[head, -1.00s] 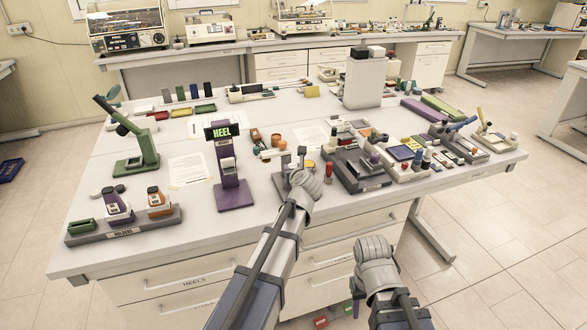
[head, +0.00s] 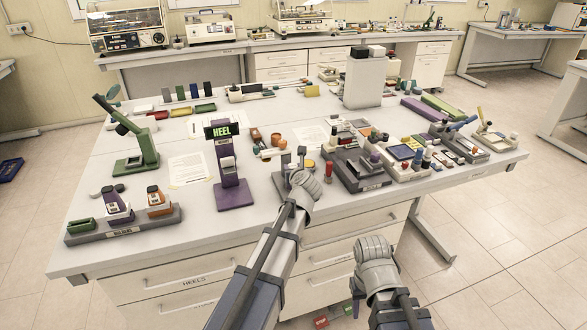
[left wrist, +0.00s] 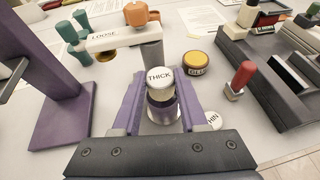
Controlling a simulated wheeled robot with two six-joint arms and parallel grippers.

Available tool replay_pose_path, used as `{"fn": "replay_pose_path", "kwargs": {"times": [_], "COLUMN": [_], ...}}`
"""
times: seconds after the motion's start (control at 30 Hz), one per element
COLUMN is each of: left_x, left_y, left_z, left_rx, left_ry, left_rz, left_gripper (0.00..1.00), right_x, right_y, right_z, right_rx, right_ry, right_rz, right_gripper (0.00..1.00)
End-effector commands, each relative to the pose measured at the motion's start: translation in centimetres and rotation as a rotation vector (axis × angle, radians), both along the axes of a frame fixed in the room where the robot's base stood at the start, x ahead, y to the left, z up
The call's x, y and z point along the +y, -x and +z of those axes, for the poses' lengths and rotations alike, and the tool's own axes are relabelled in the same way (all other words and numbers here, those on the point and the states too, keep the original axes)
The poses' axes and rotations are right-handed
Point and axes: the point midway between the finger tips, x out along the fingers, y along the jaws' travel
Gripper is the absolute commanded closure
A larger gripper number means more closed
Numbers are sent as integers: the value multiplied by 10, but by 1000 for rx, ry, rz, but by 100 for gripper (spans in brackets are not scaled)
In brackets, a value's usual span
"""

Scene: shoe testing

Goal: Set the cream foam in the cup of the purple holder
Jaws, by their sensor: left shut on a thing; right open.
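In the left wrist view, my left gripper (left wrist: 160,108) is shut on a short cylinder with a white top marked THICK (left wrist: 159,77). Its purple-tinted fingers stand on either side of it. In the head view the left gripper (head: 292,172) is at the table's front middle, mostly hidden by its wrist. A purple holder (head: 117,206) with a pale part stands in the grey rack at the front left, away from the gripper. I cannot pick out a cream foam for certain.
The rack (head: 125,230) also carries an orange holder (head: 158,201). A purple stand with a HEEL sign (head: 222,132) is between rack and left gripper. A white bar marked LOOSE (left wrist: 113,38), a yellow tin (left wrist: 196,66) and a red-topped piece (left wrist: 241,76) surround the gripper.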

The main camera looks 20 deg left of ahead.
Motion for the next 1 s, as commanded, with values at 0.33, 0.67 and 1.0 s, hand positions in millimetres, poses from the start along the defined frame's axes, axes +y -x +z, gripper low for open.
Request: {"fn": "replay_pose_path", "kwargs": {"times": [0.33,0.67,1.0], "left_x": [0,0,0], "left_y": [0,0,0], "left_z": [-10,-17,-16], "left_rx": [0,0,0], "left_ry": [0,0,0], "left_rz": [0,0,0], "left_gripper": [100,56,22], "right_x": [0,0,0], "right_y": [0,0,0], "right_z": [-10,-16,-15], "right_rx": [0,0,0], "right_ry": [0,0,0], "right_rz": [0,0,0], "right_gripper": [50,50,50]}}
